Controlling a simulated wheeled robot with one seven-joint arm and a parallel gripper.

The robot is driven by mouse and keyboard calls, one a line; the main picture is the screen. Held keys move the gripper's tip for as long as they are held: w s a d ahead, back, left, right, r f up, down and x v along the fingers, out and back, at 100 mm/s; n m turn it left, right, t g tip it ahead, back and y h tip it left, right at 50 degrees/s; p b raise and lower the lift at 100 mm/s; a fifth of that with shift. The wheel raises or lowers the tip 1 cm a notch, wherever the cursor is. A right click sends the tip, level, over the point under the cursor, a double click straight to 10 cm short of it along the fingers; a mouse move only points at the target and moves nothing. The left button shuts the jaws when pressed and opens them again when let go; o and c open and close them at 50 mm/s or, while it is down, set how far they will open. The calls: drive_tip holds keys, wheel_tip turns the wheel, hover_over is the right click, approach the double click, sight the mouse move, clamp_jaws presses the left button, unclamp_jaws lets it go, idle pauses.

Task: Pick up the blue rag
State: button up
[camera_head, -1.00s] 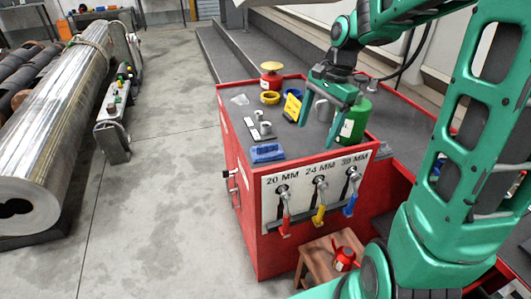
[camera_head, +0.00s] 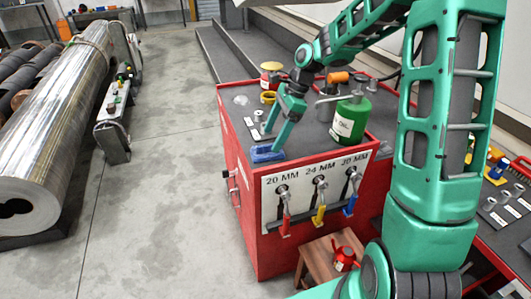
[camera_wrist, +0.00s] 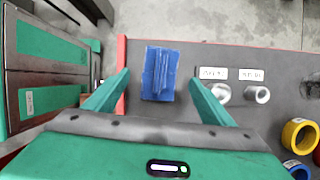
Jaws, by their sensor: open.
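The blue rag (camera_head: 266,153) lies folded on the top of the red cabinet (camera_head: 233,150), near its front left corner. In the wrist view the rag (camera_wrist: 160,74) lies ahead of my gripper (camera_wrist: 158,80), between the lines of its two spread fingers. A raised fold runs along its middle. My gripper, in the head view (camera_head: 275,138), is open and empty, with its fingers pointing down over the rag. The head view does not show clearly how high the fingertips are above it.
A green canister (camera_head: 350,120) stands right of my gripper. Two metal sockets (camera_wrist: 258,94) with white labels lie right of the rag. A yellow ring (camera_wrist: 298,134) lies further right. The cabinet's left edge (camera_wrist: 121,80) is close to the rag.

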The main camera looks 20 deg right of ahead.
sight(269, 143)
drive_tip(key=shift+x, duration=2.55)
drive_tip(key=shift+w+d, duration=0.1)
drive_tip(key=shift+d, duration=0.05)
drive_tip(key=c, duration=1.2)
